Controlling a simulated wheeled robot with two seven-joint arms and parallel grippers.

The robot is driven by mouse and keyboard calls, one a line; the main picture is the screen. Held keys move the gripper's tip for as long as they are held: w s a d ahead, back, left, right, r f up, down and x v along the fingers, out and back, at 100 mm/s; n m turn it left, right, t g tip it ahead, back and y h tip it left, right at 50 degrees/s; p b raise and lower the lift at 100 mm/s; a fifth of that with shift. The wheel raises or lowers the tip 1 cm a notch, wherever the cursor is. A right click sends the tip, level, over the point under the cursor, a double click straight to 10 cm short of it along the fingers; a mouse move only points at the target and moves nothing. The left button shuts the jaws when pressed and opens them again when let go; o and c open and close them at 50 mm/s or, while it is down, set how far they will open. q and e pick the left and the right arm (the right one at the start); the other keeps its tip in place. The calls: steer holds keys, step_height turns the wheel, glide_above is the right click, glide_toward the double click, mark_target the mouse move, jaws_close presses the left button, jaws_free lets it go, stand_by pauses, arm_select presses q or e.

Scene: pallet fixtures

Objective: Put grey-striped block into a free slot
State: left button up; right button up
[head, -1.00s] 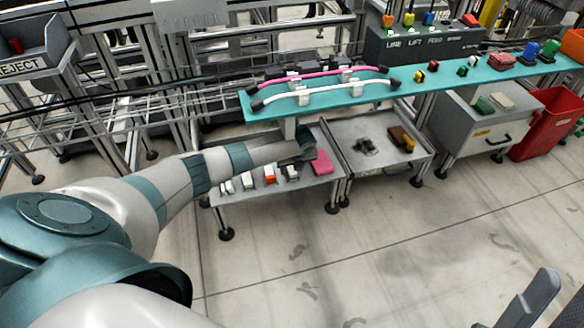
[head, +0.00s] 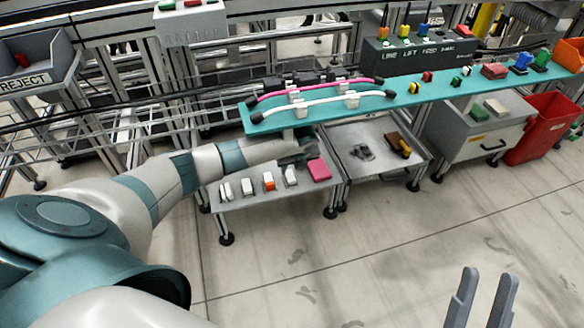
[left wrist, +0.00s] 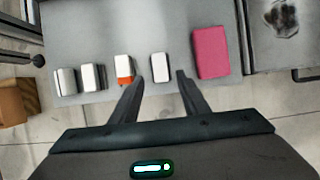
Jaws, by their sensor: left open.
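A row of small white blocks lies on the low grey table (head: 290,200). One (left wrist: 160,67) is plain white with a dark edge and lies just beyond and between my left fingertips; another (left wrist: 123,68) has an orange end. Two more, a left one (left wrist: 65,80) and its neighbour (left wrist: 93,77), have grey or dark sides; I cannot tell which is the grey-striped block. My left gripper (left wrist: 157,82) is open and empty; in the head view it (head: 304,155) hangs over the table's back part. My right gripper (head: 485,295) is open, over the floor. No slot is clearly visible.
A pink block (left wrist: 210,52) lies right of the white blocks. The teal shelf (head: 420,97), carrying pink and white tubes, overhangs the table's back. A grey tray table (head: 375,170) stands to the right, with a red bin (head: 540,130) farther on. The front floor is clear.

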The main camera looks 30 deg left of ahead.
arm_select(q)
steer(key=shift+d, duration=0.1)
stand_by(0.5)
steer(key=s+d+f+n+t+h, duration=0.1)
steer(key=s+d+t+h, duration=0.15)
steer(key=d, duration=0.65)
steer(key=s+d+n+t+h, duration=0.1)
steer(key=d+h, duration=0.2)
steer(key=d, duration=0.6)
steer(key=s+d+f+n+t+h, duration=0.1)
steer(key=s+d+t+h, duration=0.1)
steer(key=d, duration=0.7)
steer(key=s+d+r+n+t+h, duration=0.45)
steer(key=s+d+r, duration=0.35)
steer(key=d+r, duration=0.3)
steer(key=s+a+r+n+t, duration=0.4)
steer(key=s+r+n+t, duration=0.2)
steer(key=s+r, duration=0.4)
steer(key=s+a+r+n+t, duration=0.4)
steer(key=s+r+n, duration=0.5)
steer(key=r, duration=1)
steer(key=s+t, duration=0.1)
steer(key=t, duration=0.1)
steer(key=shift+r+t, duration=0.25)
steer(key=shift+t, duration=0.05)
